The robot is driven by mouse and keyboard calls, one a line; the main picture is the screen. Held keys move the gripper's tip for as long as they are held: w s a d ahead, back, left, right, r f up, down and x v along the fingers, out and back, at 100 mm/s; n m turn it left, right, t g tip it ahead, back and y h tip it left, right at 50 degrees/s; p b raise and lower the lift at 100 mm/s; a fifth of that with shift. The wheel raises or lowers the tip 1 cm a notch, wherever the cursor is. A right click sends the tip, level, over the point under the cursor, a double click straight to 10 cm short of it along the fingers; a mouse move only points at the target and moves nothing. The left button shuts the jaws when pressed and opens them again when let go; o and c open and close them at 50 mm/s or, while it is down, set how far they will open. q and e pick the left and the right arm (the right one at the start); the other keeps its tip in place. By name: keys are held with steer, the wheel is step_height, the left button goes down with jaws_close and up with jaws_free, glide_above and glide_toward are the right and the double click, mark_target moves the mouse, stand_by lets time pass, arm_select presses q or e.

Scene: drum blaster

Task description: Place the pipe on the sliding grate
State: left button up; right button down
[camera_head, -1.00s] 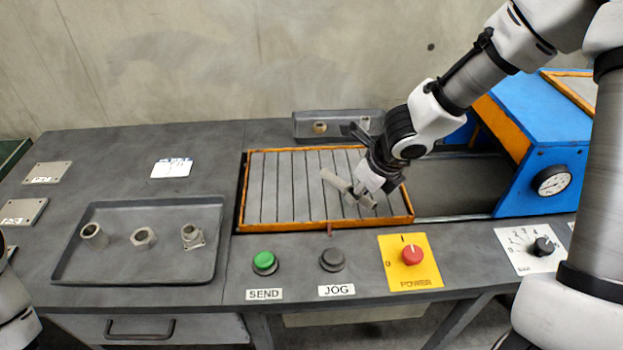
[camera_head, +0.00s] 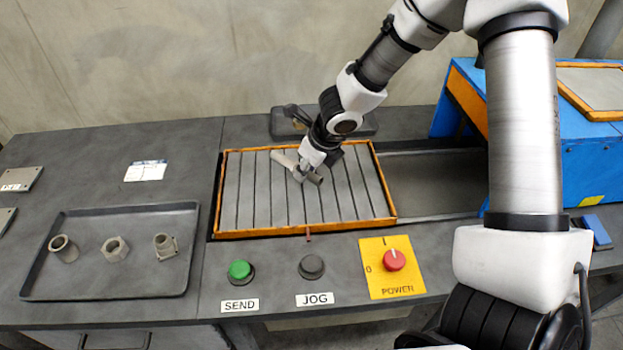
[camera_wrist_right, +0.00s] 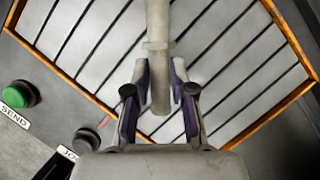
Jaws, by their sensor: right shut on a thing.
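The sliding grate (camera_head: 255,202) has grey slats in an orange frame. The pipe is over its rear middle part; I cannot tell whether it touches the slats. The grate also fills much of the wrist view (camera_wrist_right: 95,50). My left gripper is not in view.
A dark tray (camera_head: 185,285) with several metal fittings stands at the left. The green SEND button (camera_head: 239,270), JOG button (camera_head: 311,266) and red POWER knob (camera_head: 394,260) line the front. A grey bin (camera_head: 360,124) is behind the grate; a blue housing (camera_head: 590,165) stands right.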

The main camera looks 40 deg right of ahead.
mark_target(308, 186)
steer(key=shift+s+d, duration=0.15)
steer(key=shift+d, duration=0.3)
steer(key=f+b, duration=0.3)
steer(key=f, duration=0.1)
steer(key=shift+d, duration=0.25)
steer(key=shift+r, duration=0.15)
steer(key=c, duration=1)
jaws_free()
steer(key=shift+f, duration=0.2)
steer(key=shift+r, duration=0.1)
